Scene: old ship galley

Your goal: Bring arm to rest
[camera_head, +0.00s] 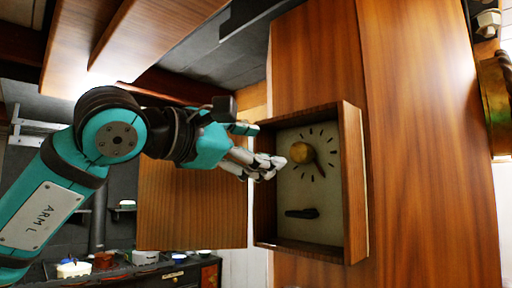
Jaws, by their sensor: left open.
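My left arm, marked "ARM L", comes in from the left. Its left gripper (262,165) is open, with its fingertips in front of a wooden box (354,185) on a wood-panelled wall. The box holds a pale dial panel (325,212) with a round brass knob (301,153), a dark pointer and several black tick marks. The fingertips are close to the left of the knob; I cannot tell whether they touch it. A black handle (302,213) sits lower on the panel. My right gripper is not in view.
A wooden door panel (190,206) stands left of the box, behind my left gripper. Wooden boards (150,30) hang above the arm. A counter (135,270) with several small pots is at the lower left. A brass object (494,105) is at the right edge.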

